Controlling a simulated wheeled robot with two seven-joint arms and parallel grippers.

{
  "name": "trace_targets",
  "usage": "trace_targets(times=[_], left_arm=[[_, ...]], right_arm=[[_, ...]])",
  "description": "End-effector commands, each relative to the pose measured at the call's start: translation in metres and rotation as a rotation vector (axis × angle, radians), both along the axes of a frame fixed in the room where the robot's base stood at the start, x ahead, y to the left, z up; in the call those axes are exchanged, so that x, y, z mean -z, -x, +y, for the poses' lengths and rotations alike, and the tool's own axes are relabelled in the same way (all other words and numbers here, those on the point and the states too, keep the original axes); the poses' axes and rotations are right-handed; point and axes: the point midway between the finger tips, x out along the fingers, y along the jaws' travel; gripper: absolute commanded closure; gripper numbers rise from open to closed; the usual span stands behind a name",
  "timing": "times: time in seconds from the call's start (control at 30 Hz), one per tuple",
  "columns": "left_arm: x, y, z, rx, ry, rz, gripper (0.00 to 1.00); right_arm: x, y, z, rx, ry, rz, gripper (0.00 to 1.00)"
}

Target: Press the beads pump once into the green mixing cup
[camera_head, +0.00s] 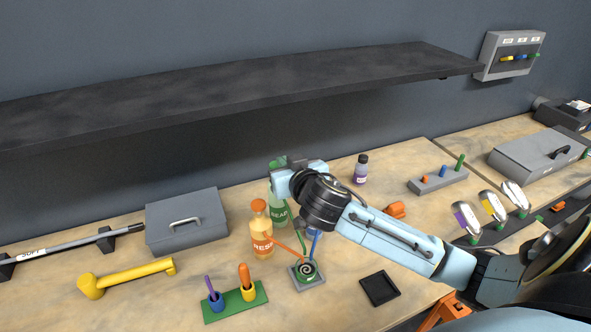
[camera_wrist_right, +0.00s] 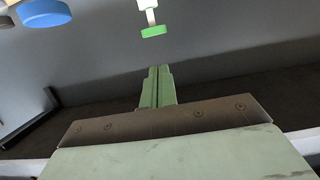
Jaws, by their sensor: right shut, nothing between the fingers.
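The green bottle (camera_head: 278,211), its label partly read as "BEAD", stands on the bench with its top hidden behind my right gripper (camera_head: 280,163). My right gripper is shut and empty at the top of this bottle; whether it touches the pump cannot be told. Its closed fingers show in the right wrist view (camera_wrist_right: 157,88). The green mixing cup (camera_head: 317,276) sits on a grey square base in front of the bottles, with a swirl inside. Green, orange and blue spouts slant toward it. My left gripper is out of view.
An orange bottle (camera_head: 261,236) stands left of the green one, and a blue bottle is mostly hidden behind my right arm. A dark shelf (camera_head: 240,88) hangs above. A green holder (camera_head: 225,308) with two small cups and a black square tray (camera_head: 380,288) lie in front.

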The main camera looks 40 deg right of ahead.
Motion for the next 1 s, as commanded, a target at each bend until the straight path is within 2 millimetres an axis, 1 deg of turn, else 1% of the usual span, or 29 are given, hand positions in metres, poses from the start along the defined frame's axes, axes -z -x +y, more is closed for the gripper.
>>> trace_targets(times=[0.03,0.1,0.2,0.33,0.5,1.0], left_arm=[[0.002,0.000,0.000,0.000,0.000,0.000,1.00],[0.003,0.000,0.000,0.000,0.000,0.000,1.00],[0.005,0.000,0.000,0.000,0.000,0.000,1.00],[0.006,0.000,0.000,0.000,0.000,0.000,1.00],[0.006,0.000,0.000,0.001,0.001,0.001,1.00],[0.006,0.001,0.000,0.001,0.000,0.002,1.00]], right_arm=[[-0.001,0.010,0.003,-0.001,-0.003,0.000,1.00],[-0.004,0.022,0.005,-0.001,-0.002,-0.001,1.00],[-0.008,0.036,0.008,0.000,-0.002,0.000,1.00],[-0.012,0.048,0.011,-0.001,0.000,-0.001,1.00],[-0.014,0.054,0.012,0.001,0.000,-0.001,1.00],[-0.014,0.054,0.012,0.000,-0.001,-0.002,1.00]])
